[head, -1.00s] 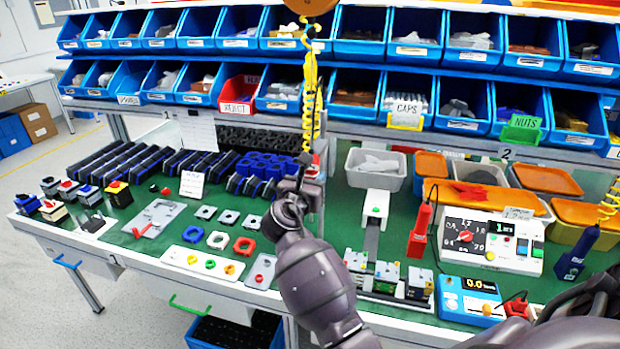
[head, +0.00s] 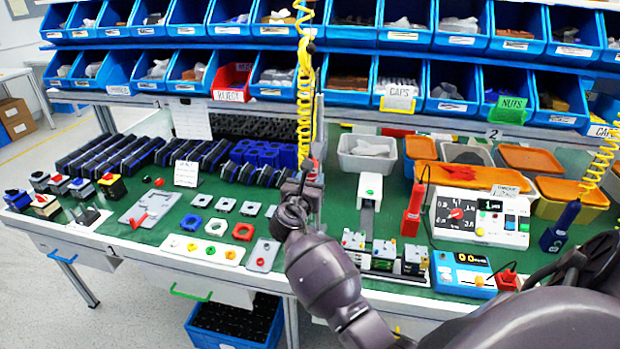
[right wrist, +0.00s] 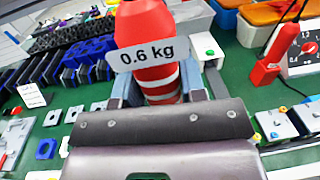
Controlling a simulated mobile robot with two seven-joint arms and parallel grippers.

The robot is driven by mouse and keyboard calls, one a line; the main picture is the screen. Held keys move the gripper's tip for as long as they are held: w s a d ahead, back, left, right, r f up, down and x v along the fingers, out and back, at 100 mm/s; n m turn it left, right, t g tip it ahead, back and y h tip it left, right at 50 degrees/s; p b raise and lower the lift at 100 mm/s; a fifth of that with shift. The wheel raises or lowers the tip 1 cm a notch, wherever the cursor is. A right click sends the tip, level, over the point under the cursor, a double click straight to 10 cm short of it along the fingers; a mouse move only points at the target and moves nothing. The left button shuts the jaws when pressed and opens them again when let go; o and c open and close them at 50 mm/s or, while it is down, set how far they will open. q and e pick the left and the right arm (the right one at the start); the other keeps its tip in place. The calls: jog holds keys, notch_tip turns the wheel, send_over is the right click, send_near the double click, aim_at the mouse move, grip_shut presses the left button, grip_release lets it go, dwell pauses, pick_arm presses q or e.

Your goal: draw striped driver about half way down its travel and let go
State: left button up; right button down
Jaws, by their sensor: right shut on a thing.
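The striped driver (right wrist: 160,80), red with white bands and a "0.6 kg" label, fills the middle of the right wrist view. My right gripper (right wrist: 155,97) is shut around its body. In the head view a little of the driver's red (head: 313,171) shows beside my right gripper (head: 303,188); the gripper hides most of it. The driver hangs on a stretched yellow coiled cord (head: 306,95) that runs up out of the picture. It is above the green bench, in front of the blue bins. My left gripper is not in view.
A red driver (head: 413,210) and a dark blue driver (head: 560,228) stand to the right. A white control box (head: 480,217) and small blocks (head: 382,255) are near the right arm. Switch parts (head: 203,250) lie on the left of the bench (head: 150,237).

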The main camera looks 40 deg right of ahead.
jog(key=c, duration=0.7)
grip_release()
jog(key=v, duration=1.1)
jog(key=shift+b, duration=0.3)
